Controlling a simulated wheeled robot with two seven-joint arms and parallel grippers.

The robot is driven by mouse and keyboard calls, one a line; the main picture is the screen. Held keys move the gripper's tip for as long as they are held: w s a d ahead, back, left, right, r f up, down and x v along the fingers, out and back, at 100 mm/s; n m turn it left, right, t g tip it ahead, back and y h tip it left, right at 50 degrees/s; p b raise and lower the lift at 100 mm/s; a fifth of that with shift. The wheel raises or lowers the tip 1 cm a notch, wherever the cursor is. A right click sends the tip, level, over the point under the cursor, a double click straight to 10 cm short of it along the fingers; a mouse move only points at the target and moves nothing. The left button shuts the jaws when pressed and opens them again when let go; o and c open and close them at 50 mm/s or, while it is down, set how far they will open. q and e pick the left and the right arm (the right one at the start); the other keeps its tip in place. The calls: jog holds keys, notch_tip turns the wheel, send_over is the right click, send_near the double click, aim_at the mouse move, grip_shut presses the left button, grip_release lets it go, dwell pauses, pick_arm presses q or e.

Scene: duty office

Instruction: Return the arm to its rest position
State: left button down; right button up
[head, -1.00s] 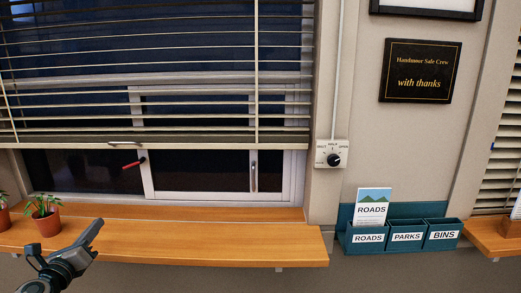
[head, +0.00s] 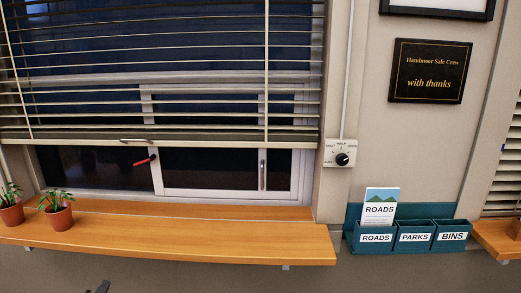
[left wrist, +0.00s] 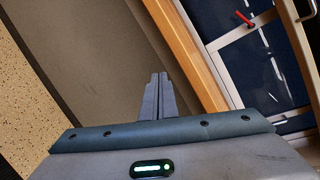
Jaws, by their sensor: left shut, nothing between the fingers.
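My left gripper (head: 98,287) only just shows at the bottom edge of the head view, below the wooden sill and apart from it. In the left wrist view its two fingers (left wrist: 158,95) lie together, shut with nothing between them. The rest of my left arm is out of the head view. My right gripper is in neither view.
A wooden sill (head: 200,248) runs under the window, with two potted plants (head: 58,212) at its left end. A teal leaflet holder (head: 370,246) and a dial switch (head: 341,158) are on the wall. The blind (head: 200,130) is partly lowered.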

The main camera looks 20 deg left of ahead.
pick_arm(q)
jog(key=s+d+f+n+g+h, duration=0.3)
jog(key=s+d+f+n+g, duration=0.3)
jog(key=s+d+f+n, duration=0.65)
jog(key=s+d+f+n+g+h, duration=0.25)
jog(key=s+d, duration=0.35)
jog(key=d, duration=0.5)
jog(key=s+d+f+n+g+h, duration=0.15)
jog(key=s+d+f, duration=0.3)
jog(key=d, duration=0.65)
notch_tip(320, 180, down, 29)
jog(key=s+g, duration=0.1)
jog(key=s, duration=0.2)
jog(key=s+a+f+m+g, duration=0.1)
jog(key=s+a+f, duration=0.2)
jog(key=s+f, duration=1.3)
jog(key=shift+s+b, duration=0.35)
jog(key=shift+s, duration=0.1)
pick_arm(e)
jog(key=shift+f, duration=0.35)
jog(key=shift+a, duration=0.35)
